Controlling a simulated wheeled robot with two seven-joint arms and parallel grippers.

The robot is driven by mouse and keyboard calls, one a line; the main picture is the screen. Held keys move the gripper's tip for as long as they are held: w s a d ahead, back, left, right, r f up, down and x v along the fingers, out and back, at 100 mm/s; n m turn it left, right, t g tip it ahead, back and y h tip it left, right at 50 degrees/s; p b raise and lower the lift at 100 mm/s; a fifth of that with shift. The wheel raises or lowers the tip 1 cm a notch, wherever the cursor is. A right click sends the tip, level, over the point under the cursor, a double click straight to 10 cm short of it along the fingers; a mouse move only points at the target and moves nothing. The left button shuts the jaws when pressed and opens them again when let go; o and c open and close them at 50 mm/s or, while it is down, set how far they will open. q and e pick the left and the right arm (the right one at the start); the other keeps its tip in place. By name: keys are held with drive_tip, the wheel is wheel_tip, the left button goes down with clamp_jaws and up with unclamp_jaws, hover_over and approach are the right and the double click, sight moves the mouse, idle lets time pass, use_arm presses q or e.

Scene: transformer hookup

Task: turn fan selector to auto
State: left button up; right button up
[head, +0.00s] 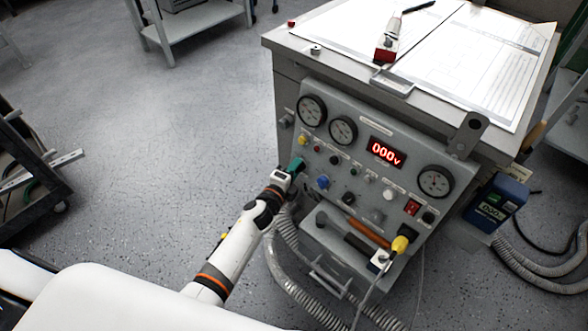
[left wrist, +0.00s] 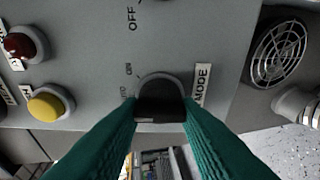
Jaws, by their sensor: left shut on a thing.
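My left gripper (head: 295,166) is at the left side of the grey control panel (head: 345,211), its teal fingers against the panel face. In the left wrist view the teal fingers (left wrist: 160,112) are shut on a black rotary knob (left wrist: 160,88), one finger on each side. A label reading MODE sits to the right of the knob, and small ON and partly hidden AUTO-like markings sit to its left. The exact pointing of the knob is hard to tell. In the head view the knob is hidden behind the gripper. My right gripper is not in view.
Close to the knob are a yellow button (left wrist: 47,106) and a red button (left wrist: 22,46). The panel also carries gauges (head: 312,110) and a red display (head: 386,152) reading 000 V. A yellow-tipped plug (head: 400,244) and hoses (head: 287,270) lie lower down. Open floor is left.

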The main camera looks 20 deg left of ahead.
use_arm(q)
drive_tip(key=o, duration=1)
drive_tip(key=p+v, duration=0.1)
drive_tip(key=v, duration=1.1)
drive_tip(key=shift+p, duration=0.4)
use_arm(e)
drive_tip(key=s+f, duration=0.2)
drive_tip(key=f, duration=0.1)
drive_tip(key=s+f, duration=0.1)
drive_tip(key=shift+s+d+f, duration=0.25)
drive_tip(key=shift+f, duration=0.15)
